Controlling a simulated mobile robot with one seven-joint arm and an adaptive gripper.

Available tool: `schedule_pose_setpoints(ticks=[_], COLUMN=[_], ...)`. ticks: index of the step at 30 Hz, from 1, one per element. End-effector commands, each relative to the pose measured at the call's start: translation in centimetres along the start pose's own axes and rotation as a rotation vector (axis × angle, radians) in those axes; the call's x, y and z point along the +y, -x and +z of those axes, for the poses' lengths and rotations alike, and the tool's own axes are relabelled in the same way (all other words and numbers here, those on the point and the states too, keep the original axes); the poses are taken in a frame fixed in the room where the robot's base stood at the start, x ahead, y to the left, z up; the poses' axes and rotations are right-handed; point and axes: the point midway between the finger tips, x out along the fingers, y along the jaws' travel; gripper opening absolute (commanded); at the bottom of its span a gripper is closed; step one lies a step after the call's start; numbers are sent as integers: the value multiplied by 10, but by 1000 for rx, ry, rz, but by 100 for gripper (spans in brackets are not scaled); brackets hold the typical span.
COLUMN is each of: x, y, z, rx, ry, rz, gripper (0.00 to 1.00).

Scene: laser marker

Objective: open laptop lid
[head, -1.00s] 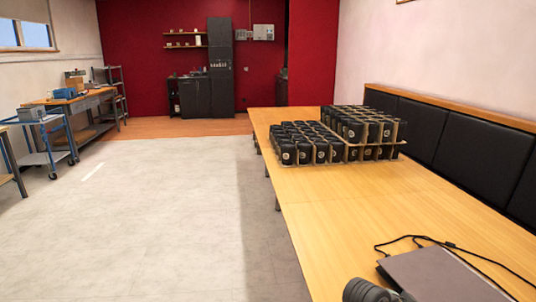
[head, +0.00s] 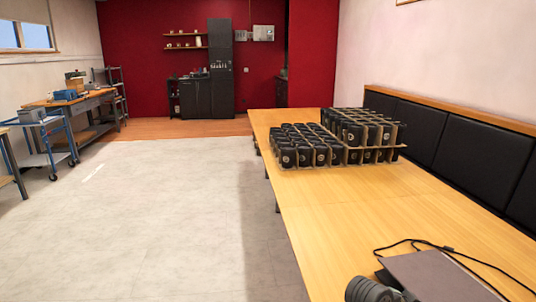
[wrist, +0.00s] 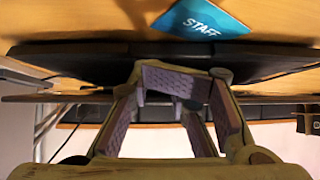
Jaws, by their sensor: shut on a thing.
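The laptop (head: 440,277) lies on the wooden table at the bottom right of the head view, its grey lid facing up and its near part cut off. In the wrist view, which looks along the table upside down, the dark laptop base (wrist: 60,58) is a thick band against the table. The lid (wrist: 40,98) shows as a thin strip apart from the base, with a gap between them. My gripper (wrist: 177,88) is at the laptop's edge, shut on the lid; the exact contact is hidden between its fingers. Its fingertips are out of the head view.
A blue STAFF card (wrist: 203,20) lies on the table near the laptop. A black cable (head: 415,241) runs behind the laptop. Cardboard carriers of black cups (head: 335,140) stand farther back. The table between them and the laptop is clear. Black padded seat backs (head: 460,150) line the right side.

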Motion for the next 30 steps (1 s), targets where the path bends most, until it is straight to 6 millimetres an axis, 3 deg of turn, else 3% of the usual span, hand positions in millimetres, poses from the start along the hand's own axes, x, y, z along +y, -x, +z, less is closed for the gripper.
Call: schedule_pose_setpoints(ticks=[30], x=[1], y=[14], z=[-36], rx=[2], ry=[-2], rz=[1], gripper=[0])
